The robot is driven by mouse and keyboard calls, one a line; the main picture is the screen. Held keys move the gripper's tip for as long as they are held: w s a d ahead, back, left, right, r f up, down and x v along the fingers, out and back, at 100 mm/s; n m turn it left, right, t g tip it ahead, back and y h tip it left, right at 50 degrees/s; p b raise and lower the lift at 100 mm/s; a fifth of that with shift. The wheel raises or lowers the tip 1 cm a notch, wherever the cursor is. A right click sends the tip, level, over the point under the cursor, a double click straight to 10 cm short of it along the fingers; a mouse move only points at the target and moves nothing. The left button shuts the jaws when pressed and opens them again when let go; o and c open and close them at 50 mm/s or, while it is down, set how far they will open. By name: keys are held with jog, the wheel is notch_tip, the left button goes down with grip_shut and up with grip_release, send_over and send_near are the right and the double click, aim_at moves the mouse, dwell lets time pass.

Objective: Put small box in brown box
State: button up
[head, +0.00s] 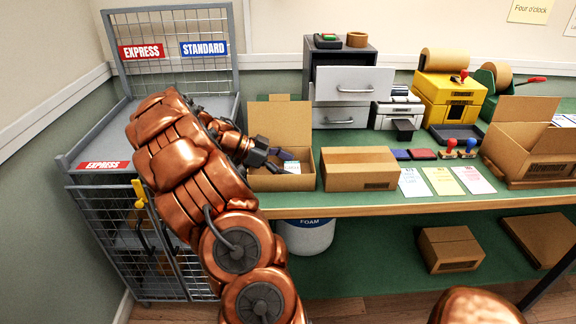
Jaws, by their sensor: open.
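An open brown box (282,124) stands at the left end of the green table, with its back flap up. My gripper (279,162) is open, reaching in from the left at the mouth of this box. A small dark purplish thing (289,156) shows in the box beside my fingertips; I cannot tell whether it is a small box or whether my fingers touch it. A closed brown box (360,168) lies on the table just right of the open one. Another open brown box (530,138) stands at the right edge. My arm hides part of the left side.
A wire cart (90,150) with EXPRESS and STANDARD signs stands at the left. A drawer cabinet (340,85), a small printer (396,112) and a yellow machine (446,97) line the back. Stamps and paper cards (443,181) lie right of centre. More boxes (450,248) lie on the lower shelf.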

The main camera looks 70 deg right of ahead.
jog(key=b+v, duration=0.1)
jog(key=v, duration=0.9)
jog(key=shift+w, duration=0.2)
jog(key=shift+v, duration=0.8)
jog(key=shift+a+r, duration=0.1)
jog(key=shift+a, duration=0.1)
jog(key=s+a+n+t+y, duration=0.1)
jog(key=a+n+t, duration=0.2)
jog(key=a+n, duration=0.6)
jog(key=s+a+n+t, duration=0.2)
jog(key=a+n, duration=0.4)
jog(key=a, duration=0.6)
jog(key=s+a+f+n+t+y, duration=0.1)
jog(key=s+a+f+n, duration=0.1)
jog(key=a+n, duration=0.3)
jog(key=s+a+f+n+t+y, duration=0.1)
jog(key=s+a+f+n, duration=0.2)
jog(key=a, duration=0.7)
jog(key=s+a+f+n+t+y, duration=0.1)
jog(key=s+a+f+n+y, duration=0.1)
jog(key=s+a+n, duration=0.3)
jog(key=a+n, duration=0.3)
jog(key=shift+a+f+t, duration=0.25)
jog(key=shift+f+t, duration=0.05)
jog(key=shift+t, duration=0.1)
jog(key=shift+s, duration=0.1)
